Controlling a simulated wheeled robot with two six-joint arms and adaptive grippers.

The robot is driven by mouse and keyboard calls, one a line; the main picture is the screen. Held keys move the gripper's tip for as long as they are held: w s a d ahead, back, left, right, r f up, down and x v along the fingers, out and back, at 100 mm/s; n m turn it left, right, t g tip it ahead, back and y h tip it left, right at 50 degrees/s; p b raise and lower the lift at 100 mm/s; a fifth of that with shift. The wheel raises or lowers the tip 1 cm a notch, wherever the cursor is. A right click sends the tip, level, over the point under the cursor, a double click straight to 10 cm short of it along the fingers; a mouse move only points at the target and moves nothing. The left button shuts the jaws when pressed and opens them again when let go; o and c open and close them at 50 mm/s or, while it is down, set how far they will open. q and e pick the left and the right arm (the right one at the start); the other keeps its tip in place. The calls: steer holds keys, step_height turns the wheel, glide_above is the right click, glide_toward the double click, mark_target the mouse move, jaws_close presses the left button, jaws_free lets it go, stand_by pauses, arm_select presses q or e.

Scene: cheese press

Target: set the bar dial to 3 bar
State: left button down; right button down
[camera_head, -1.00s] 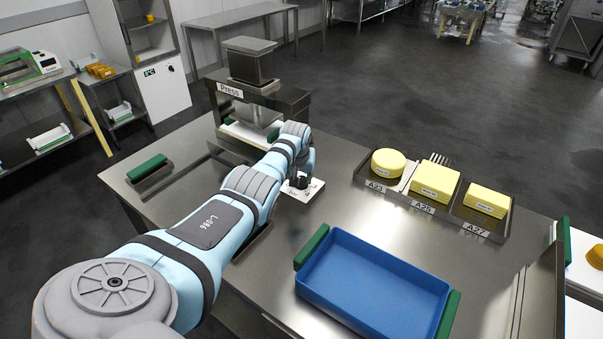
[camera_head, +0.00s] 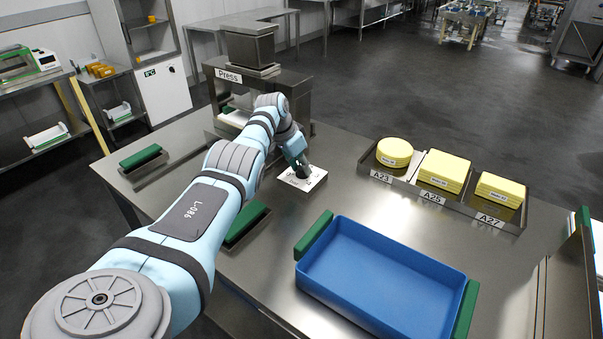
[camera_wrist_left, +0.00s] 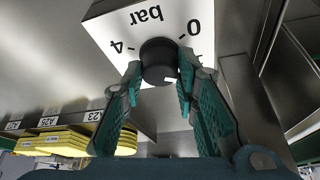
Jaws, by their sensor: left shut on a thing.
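The bar dial is a white block (camera_head: 313,184) on the steel table, just in front of the press. In the left wrist view its face (camera_wrist_left: 105,35) shows upside down, with "bar", "0" on the right and "4" on the left. Its round black knob (camera_wrist_left: 158,55) has a short white mark on the lower right side in that view. My left gripper (camera_wrist_left: 159,76) has its two teal fingers closed around the knob, one on each side. In the head view the left gripper (camera_head: 302,168) comes down tilted onto the dial and mostly hides the knob. My right gripper is not in view.
The press (camera_head: 262,95) stands behind the dial. A blue tray (camera_head: 385,255) with green handles lies in front. A rack (camera_head: 437,200) of yellow cheeses stands to the right. Green-handled items lie left of and below my arm. Bare table lies between dial and rack.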

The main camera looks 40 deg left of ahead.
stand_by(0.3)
arm_select(q)
steer(key=c, duration=1.3)
jaws_free()
steer(key=shift+r, duration=0.1)
steer(key=shift+s+a+r, duration=0.1)
steer(key=shift+r, duration=0.2)
steer(key=v, duration=1.1)
steer(key=shift+r, duration=0.1)
